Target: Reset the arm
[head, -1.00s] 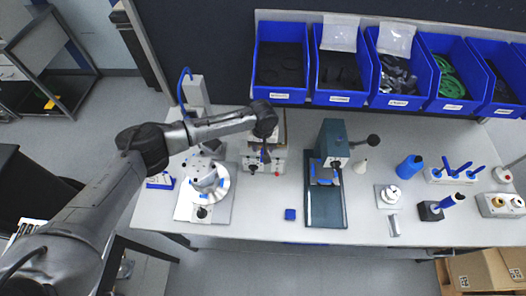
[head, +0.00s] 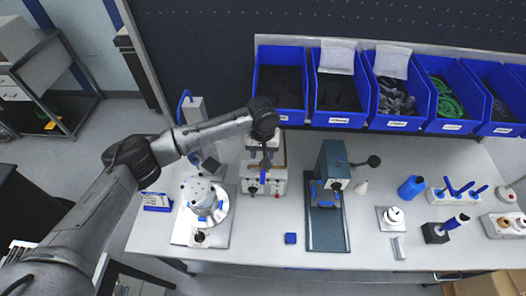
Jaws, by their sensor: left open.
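My left arm comes in from the left and reaches over the workbench (head: 270,253). My left gripper (head: 264,172) hangs down at the end of the arm, in front of a white and beige press-like device (head: 278,181). Its fingers look small and dark here, and the jaws are open. I see nothing held between them. The arm covers part of the device and of the bench behind it. My right gripper is not in view.
A round white fixture on a plate (head: 203,207) stands left of the gripper. A green press (head: 328,185) with a side lever stands to the right. Blue bins (head: 340,119) line the back.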

